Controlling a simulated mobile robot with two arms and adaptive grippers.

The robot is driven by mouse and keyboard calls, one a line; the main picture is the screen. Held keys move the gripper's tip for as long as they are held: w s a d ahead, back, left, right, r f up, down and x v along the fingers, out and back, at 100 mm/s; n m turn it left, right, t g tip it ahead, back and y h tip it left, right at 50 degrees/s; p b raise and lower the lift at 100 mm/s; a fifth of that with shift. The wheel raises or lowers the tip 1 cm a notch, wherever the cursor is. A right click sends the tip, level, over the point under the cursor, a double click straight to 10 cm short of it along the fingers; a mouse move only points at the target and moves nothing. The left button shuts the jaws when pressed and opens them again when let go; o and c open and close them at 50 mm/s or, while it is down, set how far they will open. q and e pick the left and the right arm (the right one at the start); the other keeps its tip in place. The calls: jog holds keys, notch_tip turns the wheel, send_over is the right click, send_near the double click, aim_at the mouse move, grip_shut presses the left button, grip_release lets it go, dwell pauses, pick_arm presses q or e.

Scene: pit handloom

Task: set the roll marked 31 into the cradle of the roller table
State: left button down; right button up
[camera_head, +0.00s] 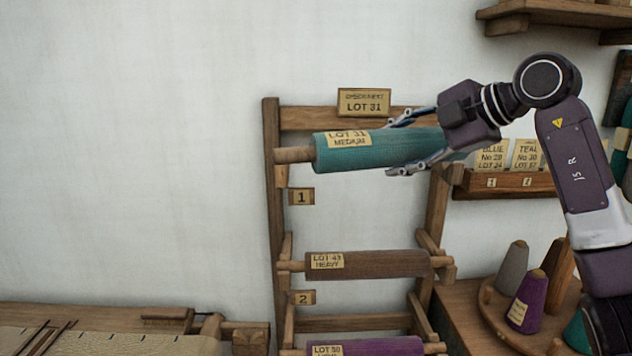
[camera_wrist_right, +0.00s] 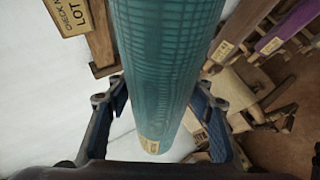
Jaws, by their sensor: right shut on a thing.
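The teal roll marked LOT 31 (camera_head: 375,150) lies level at the top of the wooden rack, with a bare wooden core end showing at its left. My right gripper (camera_head: 408,145) is shut on this roll near its right part, one finger above and one below. In the right wrist view the teal roll (camera_wrist_right: 165,60) runs between the two fingers (camera_wrist_right: 160,115). Whether the roll still touches the rack's top rest cannot be told. The roller table (camera_head: 110,342) seems to be the low wooden frame at bottom left; its cradle is not clear. My left gripper is not in view.
The rack (camera_head: 272,180) holds a brown roll marked LOT 43 (camera_head: 385,264) and a purple roll marked LOT 50 (camera_head: 380,347) below. A LOT 31 sign (camera_head: 364,103) stands on top. Yarn cones (camera_head: 527,300) stand at right. The wall space at left is free.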

jog(key=s+f+n+g+y, duration=0.1)
jog(key=s+f, duration=0.4)
jog(key=f, duration=0.4)
jog(key=s+f+n+b, duration=0.1)
jog(key=s+f, duration=0.4)
jog(key=f, duration=0.4)
jog(key=s+f+n+g+y, duration=0.1)
jog(key=s+f, duration=0.4)
jog(key=f, duration=0.4)
jog(key=s+d+f+b, duration=0.1)
jog(key=s+d+f, duration=0.3)
jog(key=s+f, duration=0.4)
jog(key=s, duration=0.4)
jog(key=shift+m, duration=0.3)
jog(key=shift+d+f, duration=0.1)
